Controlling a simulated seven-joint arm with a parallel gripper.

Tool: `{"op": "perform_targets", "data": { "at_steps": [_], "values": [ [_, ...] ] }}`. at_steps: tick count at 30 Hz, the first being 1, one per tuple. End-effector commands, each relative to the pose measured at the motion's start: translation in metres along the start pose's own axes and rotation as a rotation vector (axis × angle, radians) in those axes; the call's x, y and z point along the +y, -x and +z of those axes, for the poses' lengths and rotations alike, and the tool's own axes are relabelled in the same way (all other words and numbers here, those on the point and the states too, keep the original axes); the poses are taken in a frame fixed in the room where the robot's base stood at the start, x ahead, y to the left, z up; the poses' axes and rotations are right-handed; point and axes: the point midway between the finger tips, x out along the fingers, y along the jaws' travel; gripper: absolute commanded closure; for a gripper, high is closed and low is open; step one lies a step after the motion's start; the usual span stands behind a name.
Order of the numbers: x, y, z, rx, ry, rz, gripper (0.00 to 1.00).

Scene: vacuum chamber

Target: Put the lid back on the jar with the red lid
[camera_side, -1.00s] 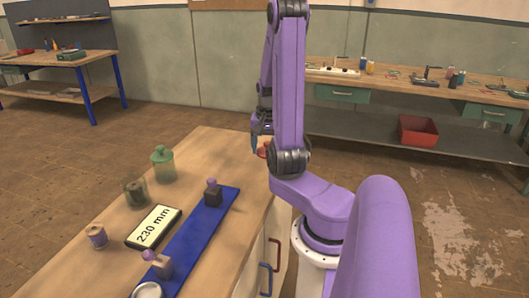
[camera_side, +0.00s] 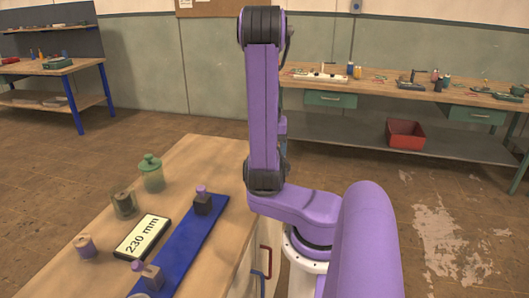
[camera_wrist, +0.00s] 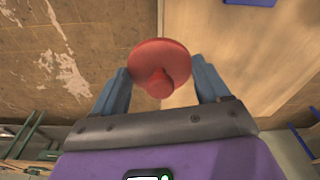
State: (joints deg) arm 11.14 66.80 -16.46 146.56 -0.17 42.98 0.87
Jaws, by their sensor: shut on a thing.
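In the wrist view my gripper (camera_wrist: 162,88) is shut on a red lid (camera_wrist: 150,55), round with a red knob. The lid sits between the two grey-blue fingers, over the table's edge. In the side view my gripper and the lid are hidden behind my arm. A small see-through jar (camera_side: 124,205) with brownish contents stands on the table and seems to have no lid. Behind it stands a green jar with a green knobbed lid (camera_side: 151,161). Neither jar shows in the wrist view.
The far part of the tabletop is clear.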

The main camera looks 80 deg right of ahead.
Motion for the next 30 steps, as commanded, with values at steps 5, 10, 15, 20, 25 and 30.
{"op": "perform_targets", "data": {
  "at_steps": [5,10,15,20,25,30],
  "values": [
    [0.004,0.005,0.008,0.001,-0.002,0.000,0.54],
    [0.003,0.008,0.009,0.000,0.018,-0.003,0.54],
    [-0.017,0.013,-0.007,0.000,0.133,-0.016,0.54],
    [-0.057,0.019,-0.029,-0.001,0.320,-0.037,0.54],
    [-0.111,0.025,-0.043,0.000,0.527,-0.061,0.54],
    [-0.170,0.030,-0.045,0.001,0.733,-0.085,0.54]
  ]
}}
